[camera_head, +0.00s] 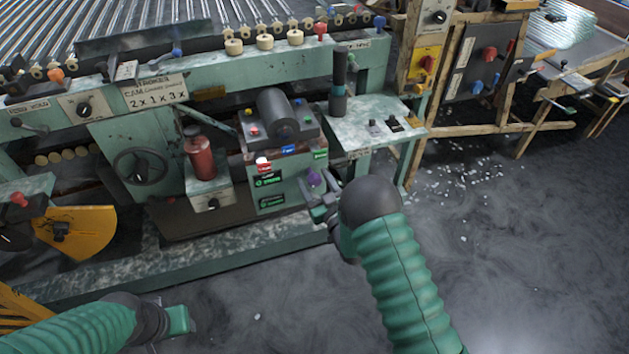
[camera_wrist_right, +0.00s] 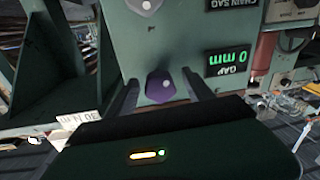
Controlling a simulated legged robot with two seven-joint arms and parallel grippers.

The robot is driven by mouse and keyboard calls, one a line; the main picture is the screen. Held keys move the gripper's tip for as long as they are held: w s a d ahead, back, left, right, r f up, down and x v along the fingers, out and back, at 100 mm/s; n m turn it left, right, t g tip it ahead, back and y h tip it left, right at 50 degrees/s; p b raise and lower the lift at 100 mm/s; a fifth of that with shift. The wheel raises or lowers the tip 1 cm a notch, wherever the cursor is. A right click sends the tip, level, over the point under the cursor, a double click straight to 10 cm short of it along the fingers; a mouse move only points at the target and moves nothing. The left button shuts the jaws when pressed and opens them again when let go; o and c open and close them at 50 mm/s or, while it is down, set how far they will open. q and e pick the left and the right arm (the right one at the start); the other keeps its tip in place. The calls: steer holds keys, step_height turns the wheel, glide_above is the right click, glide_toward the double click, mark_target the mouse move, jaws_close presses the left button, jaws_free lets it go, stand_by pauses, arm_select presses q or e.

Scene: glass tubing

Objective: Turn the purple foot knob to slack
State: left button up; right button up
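The purple foot knob (camera_head: 315,179) sits on the right part of the green machine housing, low on the near side. In the right wrist view the purple knob (camera_wrist_right: 160,86) is faceted, with a pale dot on its face. My right gripper (camera_head: 314,197) is at the knob. In the wrist view its two fingers (camera_wrist_right: 162,92) are apart, one on each side of the knob, with gaps between. I cannot tell how deep they reach past it. My left gripper (camera_head: 178,319) is low at left, over the floor, away from the machine; its fingers are not clear.
A green "GAP 0 mm" display (camera_wrist_right: 228,59) is right of the knob, and a pale round knob (camera_wrist_right: 146,5) is above it. A red bottle-like part (camera_head: 201,158) and a handwheel (camera_head: 140,167) stand to the left. A speckled shelf (camera_head: 365,128) overhangs behind.

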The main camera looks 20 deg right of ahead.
steer(key=s+d+p, duration=0.2)
steer(key=s, duration=1.4)
steer(key=shift+s+f, duration=0.2)
steer(key=shift+s, duration=0.15)
